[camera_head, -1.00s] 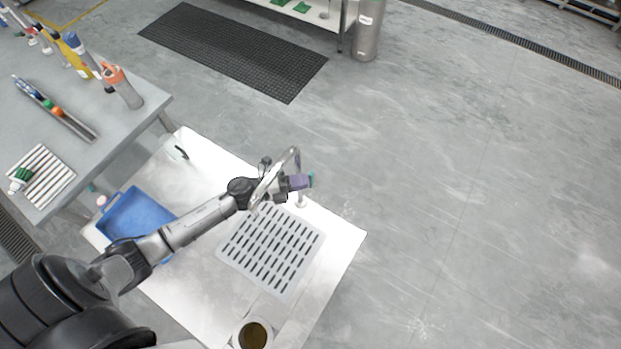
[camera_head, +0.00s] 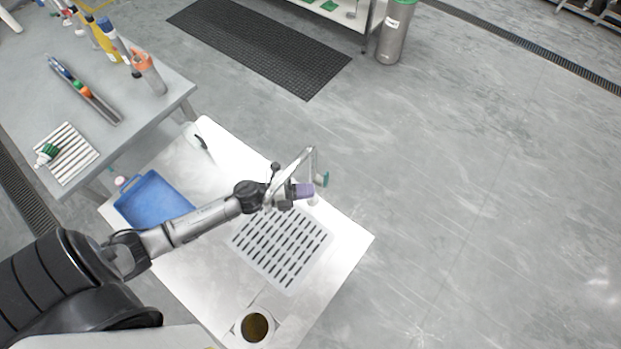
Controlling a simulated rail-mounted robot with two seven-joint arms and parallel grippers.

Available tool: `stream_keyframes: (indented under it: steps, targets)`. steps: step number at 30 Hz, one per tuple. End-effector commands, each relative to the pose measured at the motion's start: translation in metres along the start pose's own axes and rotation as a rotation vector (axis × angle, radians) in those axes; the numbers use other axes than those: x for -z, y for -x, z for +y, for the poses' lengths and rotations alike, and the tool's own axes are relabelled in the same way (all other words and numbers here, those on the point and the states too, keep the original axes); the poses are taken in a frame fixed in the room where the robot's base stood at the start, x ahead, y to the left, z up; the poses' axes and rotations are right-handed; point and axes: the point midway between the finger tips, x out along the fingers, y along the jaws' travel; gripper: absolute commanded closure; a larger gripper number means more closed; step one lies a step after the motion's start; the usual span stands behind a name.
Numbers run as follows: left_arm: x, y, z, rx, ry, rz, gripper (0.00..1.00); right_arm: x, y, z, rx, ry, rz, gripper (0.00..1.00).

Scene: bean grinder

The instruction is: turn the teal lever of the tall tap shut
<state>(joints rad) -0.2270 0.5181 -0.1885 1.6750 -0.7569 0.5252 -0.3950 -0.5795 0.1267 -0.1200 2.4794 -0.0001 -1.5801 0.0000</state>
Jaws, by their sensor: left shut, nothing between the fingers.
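The tall tap (camera_head: 313,158) stands at the far edge of the white table, partly hidden behind my left gripper. Its teal lever (camera_head: 322,179) sticks out just to the right of the gripper's purple fingertips. My left gripper (camera_head: 304,191) is shut and empty beside the tap, with a small gap showing between the fingertips and the lever. The lower part of the tap is partly covered by the fingers. My right gripper is not in view.
A grey slotted rack (camera_head: 281,250) lies below the tap. A blue tray (camera_head: 150,201) sits at the left of the white table (camera_head: 205,290). A cup with dark contents (camera_head: 254,327) stands near the front. Another grey table (camera_head: 150,110) with bottles is at upper left.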

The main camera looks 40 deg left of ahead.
Motion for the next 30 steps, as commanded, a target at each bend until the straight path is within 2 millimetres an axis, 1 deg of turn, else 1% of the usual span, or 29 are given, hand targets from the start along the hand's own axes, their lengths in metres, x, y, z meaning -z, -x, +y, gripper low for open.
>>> stream_keyframes:
  steps: [1,6,12,15,21,30]
  targets:
    - [0.002,0.011,0.003,-0.003,0.001,0.0,1.0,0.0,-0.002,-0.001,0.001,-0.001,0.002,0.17]
    - [0.001,0.046,0.005,-0.003,0.001,0.0,1.0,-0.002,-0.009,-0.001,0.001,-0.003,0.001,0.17]
    - [0.001,0.077,0.005,-0.002,0.001,0.001,1.0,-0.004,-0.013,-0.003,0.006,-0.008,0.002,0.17]
    - [0.001,0.088,0.006,-0.002,0.0,0.0,1.0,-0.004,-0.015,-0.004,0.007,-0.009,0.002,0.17]
    - [0.0,0.099,0.005,0.0,0.001,0.001,1.0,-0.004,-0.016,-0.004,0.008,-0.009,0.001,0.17]
    - [0.0,0.1,0.004,0.001,0.009,0.001,1.0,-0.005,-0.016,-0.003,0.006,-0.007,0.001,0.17]
